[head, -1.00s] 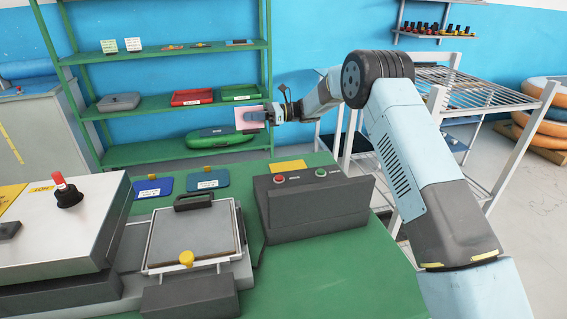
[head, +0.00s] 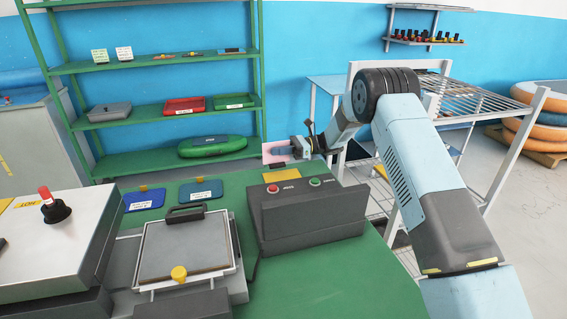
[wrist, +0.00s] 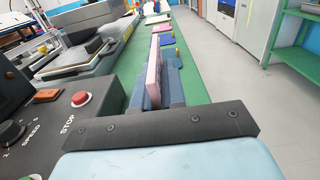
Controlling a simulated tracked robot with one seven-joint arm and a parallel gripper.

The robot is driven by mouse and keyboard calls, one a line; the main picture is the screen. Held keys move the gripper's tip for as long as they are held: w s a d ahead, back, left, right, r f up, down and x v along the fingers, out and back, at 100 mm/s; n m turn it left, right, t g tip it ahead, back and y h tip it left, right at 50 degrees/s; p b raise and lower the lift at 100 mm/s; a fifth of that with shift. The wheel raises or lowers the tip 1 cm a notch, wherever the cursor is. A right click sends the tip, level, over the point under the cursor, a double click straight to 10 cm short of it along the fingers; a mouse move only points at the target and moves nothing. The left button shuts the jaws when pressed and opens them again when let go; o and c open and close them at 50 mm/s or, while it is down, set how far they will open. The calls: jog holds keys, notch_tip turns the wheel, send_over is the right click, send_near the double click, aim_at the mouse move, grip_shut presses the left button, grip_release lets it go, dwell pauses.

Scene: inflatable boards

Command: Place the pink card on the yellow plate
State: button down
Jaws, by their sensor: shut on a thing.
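My gripper (head: 284,151) is shut on the pink card (head: 268,153), held upright beyond the black control box. In the wrist view the card (wrist: 153,82) stands edge-on between the blue fingers. The card appears clear of the table.
The black control box (head: 308,213) with red and green buttons stands nearest below my gripper. Two blue boards (head: 200,189) lie left of it, behind a grey press tray (head: 186,248). Green shelves (head: 160,110) stand behind and a metal rack (head: 470,100) at right.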

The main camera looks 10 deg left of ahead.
aim_at(284, 162)
jog(key=shift+d+f, duration=0.95)
jog(key=shift+f, duration=0.15)
jog(key=shift+a+f, duration=0.1)
jog(key=shift+f, duration=1.3)
jog(key=c, duration=1.2)
grip_release()
jog(key=shift+w, duration=0.1)
jog(key=shift+v, duration=3.75)
